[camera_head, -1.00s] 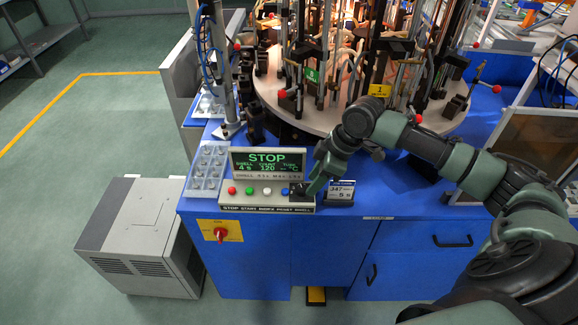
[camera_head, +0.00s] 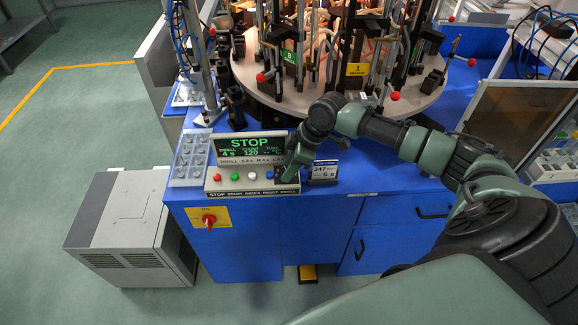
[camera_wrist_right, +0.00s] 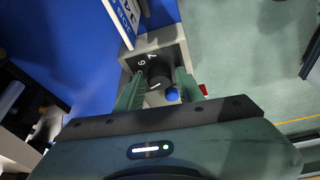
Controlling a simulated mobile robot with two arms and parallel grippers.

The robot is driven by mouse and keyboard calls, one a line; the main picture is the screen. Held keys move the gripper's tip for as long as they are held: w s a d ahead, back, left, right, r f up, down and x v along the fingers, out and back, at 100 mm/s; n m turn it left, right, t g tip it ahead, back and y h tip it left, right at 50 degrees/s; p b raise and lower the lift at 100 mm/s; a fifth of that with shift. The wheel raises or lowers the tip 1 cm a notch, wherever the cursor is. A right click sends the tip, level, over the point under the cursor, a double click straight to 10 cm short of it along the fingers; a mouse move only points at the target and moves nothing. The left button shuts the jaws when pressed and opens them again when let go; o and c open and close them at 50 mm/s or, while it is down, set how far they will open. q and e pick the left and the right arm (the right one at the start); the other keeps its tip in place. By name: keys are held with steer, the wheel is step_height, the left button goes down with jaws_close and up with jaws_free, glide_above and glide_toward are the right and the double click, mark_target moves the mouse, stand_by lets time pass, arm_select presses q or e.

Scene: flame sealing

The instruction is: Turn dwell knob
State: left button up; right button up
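The control panel (camera_head: 250,189) sits on the blue bench front, with a row of coloured buttons. Its display (camera_head: 250,148) reads STOP in green, with DWELL 4 s and COUNT 120 below. The black dwell knob (camera_wrist_right: 159,75) shows in the right wrist view on the panel's end, with a numbered scale beside it and a blue button (camera_wrist_right: 172,95) near it. My right gripper (camera_wrist_right: 159,80) points at the knob, with one finger on each side and small gaps showing. In the head view my right gripper (camera_head: 289,172) hides the knob. My left gripper is not in view.
A small sign (camera_head: 323,172) reading 347 and 5 stands close to the right of my gripper. A round carousel table (camera_head: 300,108) with rods and clamps is behind. A tray of clear parts (camera_head: 190,160) lies left of the panel. A red switch (camera_head: 209,220) is below.

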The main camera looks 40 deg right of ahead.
jaws_close()
steer(key=shift+r+p, duration=0.15)
steer(key=shift+p, duration=0.4)
steer(key=m+p, duration=0.1)
steer(key=p, duration=0.1)
steer(key=m+h+p, duration=0.1)
steer(key=m+p, duration=0.1)
steer(key=p, duration=0.1)
steer(key=m+t+p, duration=0.1)
steer(key=m+p, duration=0.1)
steer(key=shift+a+r+h, duration=0.15)
steer(key=shift+a+h, duration=0.1)
steer(key=shift+h, duration=0.05)
arm_select(q)
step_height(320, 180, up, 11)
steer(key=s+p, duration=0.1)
steer(key=p, duration=0.2)
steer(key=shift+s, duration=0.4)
arm_select(e)
steer(key=shift+f+m+h, duration=0.2)
steer(key=shift+m+h, duration=0.2)
steer(key=shift+m, duration=0.7)
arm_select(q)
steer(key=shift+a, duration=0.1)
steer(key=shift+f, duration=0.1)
arm_select(e)
jaws_free()
